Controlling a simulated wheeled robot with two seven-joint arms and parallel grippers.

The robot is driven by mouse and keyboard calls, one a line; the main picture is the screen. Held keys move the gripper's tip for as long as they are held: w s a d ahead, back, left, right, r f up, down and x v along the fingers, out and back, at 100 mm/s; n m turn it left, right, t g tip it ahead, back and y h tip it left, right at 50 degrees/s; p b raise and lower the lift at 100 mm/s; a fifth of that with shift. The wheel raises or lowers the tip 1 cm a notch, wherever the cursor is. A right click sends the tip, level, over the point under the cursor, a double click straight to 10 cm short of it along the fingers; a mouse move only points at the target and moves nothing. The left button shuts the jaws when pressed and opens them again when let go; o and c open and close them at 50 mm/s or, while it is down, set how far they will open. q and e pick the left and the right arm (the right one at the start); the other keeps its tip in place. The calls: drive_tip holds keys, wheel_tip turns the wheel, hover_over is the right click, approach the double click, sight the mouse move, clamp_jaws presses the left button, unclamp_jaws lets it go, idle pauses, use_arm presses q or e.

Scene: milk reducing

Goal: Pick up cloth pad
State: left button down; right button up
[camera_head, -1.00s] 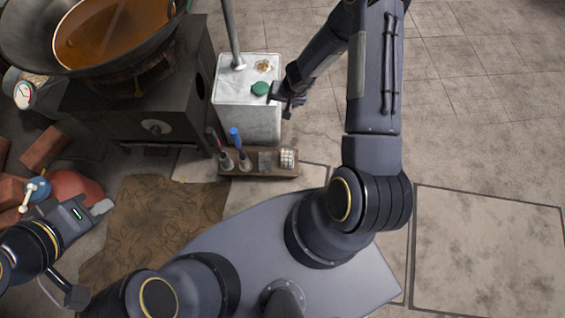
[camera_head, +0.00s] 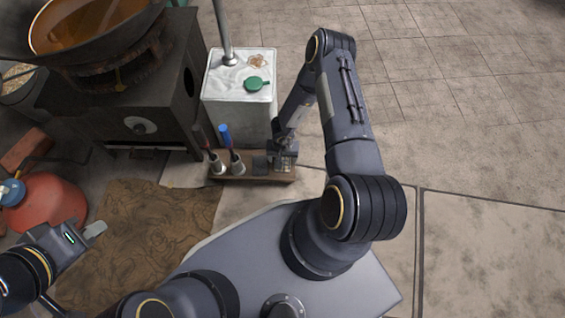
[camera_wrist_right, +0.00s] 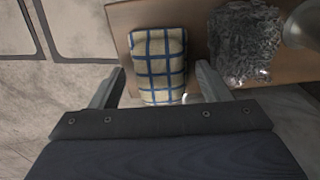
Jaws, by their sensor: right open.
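The cloth pad (camera_wrist_right: 158,62) is a cream roll or folded cloth with blue checks, lying on a brown wooden tray (camera_wrist_right: 118,16). In the right wrist view it lies between the two fingers of my right gripper (camera_wrist_right: 157,88), with a gap on each side. The gripper is open and empty. In the head view my right gripper (camera_head: 284,158) is above the right end of the tray (camera_head: 225,178) and hides most of the pad. My left gripper (camera_head: 88,234) is at the lower left, far from the tray; its finger opening is not clear.
A dark crumpled scrubber (camera_wrist_right: 245,45) lies right beside the pad in the wrist view. Two upright handled tools (camera_head: 230,150) stand at the tray's left. A white-topped box (camera_head: 240,85) stands just behind the tray, and a stove (camera_head: 140,110) with a large pan stands left. The floor at right is clear.

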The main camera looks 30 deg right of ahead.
sight(282, 160)
drive_tip(key=shift+f, duration=0.2)
drive_tip(key=c, duration=0.9)
drive_tip(key=shift+o, duration=0.2)
drive_tip(key=shift+r, duration=0.15)
drive_tip(key=shift+r, duration=0.25)
drive_tip(key=r, duration=0.1)
drive_tip(key=r+p, duration=0.2)
drive_tip(key=shift+s+a+r, duration=0.25)
drive_tip(key=shift+a+r, duration=0.05)
drive_tip(key=shift+r, duration=0.05)
drive_tip(key=s+a+r+p, duration=0.4)
drive_tip(key=s+a+r, duration=0.4)
drive_tip(key=s, duration=0.2)
drive_tip(key=shift+a+r, duration=0.3)
drive_tip(key=shift+a, duration=0.1)
